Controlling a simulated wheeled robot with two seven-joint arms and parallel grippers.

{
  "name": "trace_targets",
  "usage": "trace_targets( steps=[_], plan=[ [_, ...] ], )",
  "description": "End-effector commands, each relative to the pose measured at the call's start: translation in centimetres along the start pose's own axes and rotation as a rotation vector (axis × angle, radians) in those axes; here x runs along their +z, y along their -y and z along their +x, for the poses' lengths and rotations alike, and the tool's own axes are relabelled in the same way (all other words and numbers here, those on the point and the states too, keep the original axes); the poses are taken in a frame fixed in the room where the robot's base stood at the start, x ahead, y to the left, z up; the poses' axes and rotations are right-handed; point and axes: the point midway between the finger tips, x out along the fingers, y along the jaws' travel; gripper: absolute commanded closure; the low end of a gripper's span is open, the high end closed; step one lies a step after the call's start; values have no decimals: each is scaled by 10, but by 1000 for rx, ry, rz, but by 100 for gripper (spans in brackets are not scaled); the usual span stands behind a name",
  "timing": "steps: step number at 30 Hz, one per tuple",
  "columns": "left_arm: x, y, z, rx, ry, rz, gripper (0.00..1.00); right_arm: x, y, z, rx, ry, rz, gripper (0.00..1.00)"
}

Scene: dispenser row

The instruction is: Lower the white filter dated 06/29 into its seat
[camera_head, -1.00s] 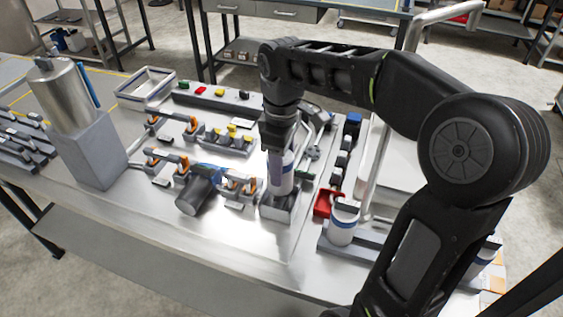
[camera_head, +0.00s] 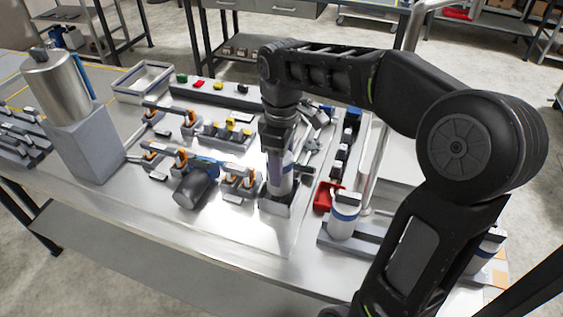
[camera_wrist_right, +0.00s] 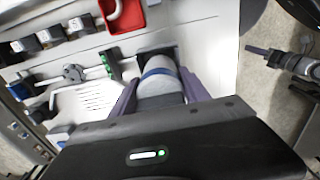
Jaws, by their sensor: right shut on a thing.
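The white filter (camera_head: 280,184) with a blue band is upright in my right gripper (camera_head: 279,160) in the head view. Its lower end is at the grey block-like seat (camera_head: 276,205); I cannot tell whether it rests on the bottom. In the right wrist view the filter (camera_wrist_right: 160,84) lies between the two purple fingers of my right gripper (camera_wrist_right: 160,95), with the dark seat (camera_wrist_right: 157,53) around its far end. The date on it is not readable. My left gripper is not in view.
Another white filter (camera_head: 343,222) stands in a grey rack to the right, near a red tray (camera_head: 327,196). A dark cylinder (camera_head: 196,188) and orange-clipped fittings (camera_head: 240,177) are to the left. A metal canister (camera_head: 58,82) stands on a grey block at far left.

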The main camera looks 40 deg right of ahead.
Motion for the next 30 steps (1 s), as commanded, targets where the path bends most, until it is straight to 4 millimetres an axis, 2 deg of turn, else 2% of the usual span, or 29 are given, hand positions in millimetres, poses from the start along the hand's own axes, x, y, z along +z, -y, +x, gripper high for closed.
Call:
trace_targets(
  steps=[19, 20, 28, 30],
  plan=[
    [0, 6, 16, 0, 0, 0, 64, 0, 0, 24, 1, -1, -1, 98],
    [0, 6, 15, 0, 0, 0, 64, 0, 0, 22, 1, -1, -1, 44],
    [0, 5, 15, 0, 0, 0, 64, 0, 0, 22, 1, -1, 0, 22],
    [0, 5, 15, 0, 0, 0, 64, 0, 0, 22, 1, -1, 0, 21]
  ],
)
